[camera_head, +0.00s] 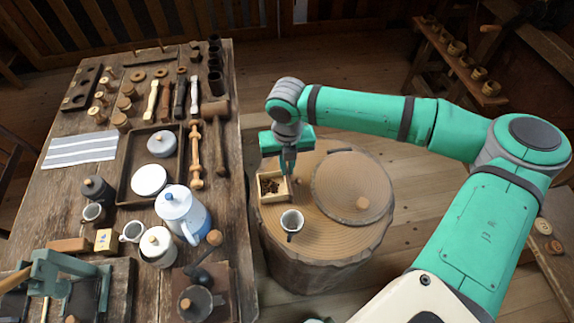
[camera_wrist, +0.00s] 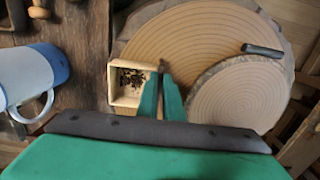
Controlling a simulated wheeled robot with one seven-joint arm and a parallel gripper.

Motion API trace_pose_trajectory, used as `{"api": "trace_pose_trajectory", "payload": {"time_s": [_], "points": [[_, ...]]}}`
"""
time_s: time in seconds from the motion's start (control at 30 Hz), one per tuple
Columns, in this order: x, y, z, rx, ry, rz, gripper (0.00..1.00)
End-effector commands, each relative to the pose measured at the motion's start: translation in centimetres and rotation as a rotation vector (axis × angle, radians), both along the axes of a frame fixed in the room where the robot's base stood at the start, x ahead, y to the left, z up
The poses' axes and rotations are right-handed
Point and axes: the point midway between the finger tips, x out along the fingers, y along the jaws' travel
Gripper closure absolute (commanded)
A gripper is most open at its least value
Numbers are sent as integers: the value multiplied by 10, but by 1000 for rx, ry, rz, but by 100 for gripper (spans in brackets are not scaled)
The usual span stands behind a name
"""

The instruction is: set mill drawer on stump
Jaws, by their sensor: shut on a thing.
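The mill drawer (camera_head: 274,198) is a small pale wooden box with dark coffee bits inside. It is at the left part of the round wooden stump (camera_head: 325,241), and in the wrist view the drawer (camera_wrist: 127,101) lies over the left edge of the stump (camera_wrist: 190,32). My gripper (camera_head: 287,170) points down and is shut at the drawer's right side; its fingertips (camera_wrist: 162,75) meet there in the wrist view. The drawer looks level. I cannot tell whether its underside touches the stump top.
A mug (camera_head: 291,221) stands on the stump's front part, and a round wooden slab (camera_head: 345,175) covers its right part. The workbench (camera_head: 227,180) to the left holds a blue-white pot (camera_head: 178,206), a crank mill (camera_head: 198,300), a tray and several spools.

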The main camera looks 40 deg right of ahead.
Motion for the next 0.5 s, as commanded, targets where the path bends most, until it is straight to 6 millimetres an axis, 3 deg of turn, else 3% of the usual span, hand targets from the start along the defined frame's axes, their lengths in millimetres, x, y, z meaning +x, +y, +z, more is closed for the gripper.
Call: {"api": "trace_pose_trajectory", "payload": {"time_s": [0.27,0.3,0.33,0.5], "points": [[0,-1,-2,1,0,-2,100],[0,-1,-2,0,-1,-2,84],[0,-1,-2,0,-1,-2,77],[0,-1,-2,0,-1,-1,75]]}}
